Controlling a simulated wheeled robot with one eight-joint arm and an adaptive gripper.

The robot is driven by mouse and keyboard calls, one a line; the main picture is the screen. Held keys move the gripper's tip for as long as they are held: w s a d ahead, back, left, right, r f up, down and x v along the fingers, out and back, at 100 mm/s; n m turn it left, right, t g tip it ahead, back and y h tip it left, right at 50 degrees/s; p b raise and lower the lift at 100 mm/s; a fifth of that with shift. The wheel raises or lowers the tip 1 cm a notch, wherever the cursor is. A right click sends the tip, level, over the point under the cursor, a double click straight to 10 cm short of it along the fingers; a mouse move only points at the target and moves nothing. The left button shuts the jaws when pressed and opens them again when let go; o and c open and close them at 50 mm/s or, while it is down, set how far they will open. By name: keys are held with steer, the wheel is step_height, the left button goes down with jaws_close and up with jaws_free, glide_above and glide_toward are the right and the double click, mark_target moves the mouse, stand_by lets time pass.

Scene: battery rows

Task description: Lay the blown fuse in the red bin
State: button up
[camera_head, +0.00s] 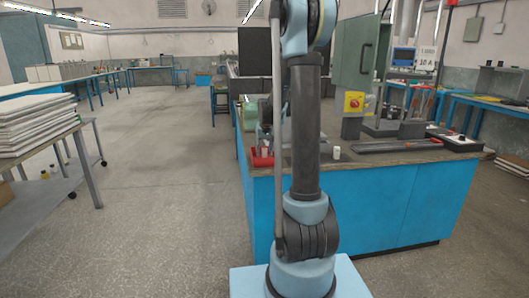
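A small red bin (262,161) sits at the near left corner of the blue bench, partly behind my arm. A small white piece shows at the bin; whether it is in it or behind it is too small to tell. A small white cylinder (336,153) stands upright on the bench top just right of my arm. I cannot tell whether either white piece is the blown fuse. My arm rises through the middle of the view and leaves it at the top. A dark grey shape (265,128) above the bin may be my gripper; its fingers cannot be made out.
A trolley with stacked boards (38,122) stands at left. The floor between is clear.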

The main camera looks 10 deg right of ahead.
steer(key=shift+r, duration=0.1)
steer(key=v, duration=1.1)
steer(key=s, duration=1.1)
steer(key=s+f, duration=0.4)
steer(key=s, duration=0.5)
steer(key=s+f+g, duration=0.1)
steer(key=s+f, duration=0.4)
steer(key=s, duration=0.5)
steer(key=s+f+g, duration=0.1)
steer(key=s+f, duration=0.3)
steer(key=s, duration=0.6)
steer(key=shift+s+d+f, duration=0.2)
steer(key=shift+s, duration=0.05)
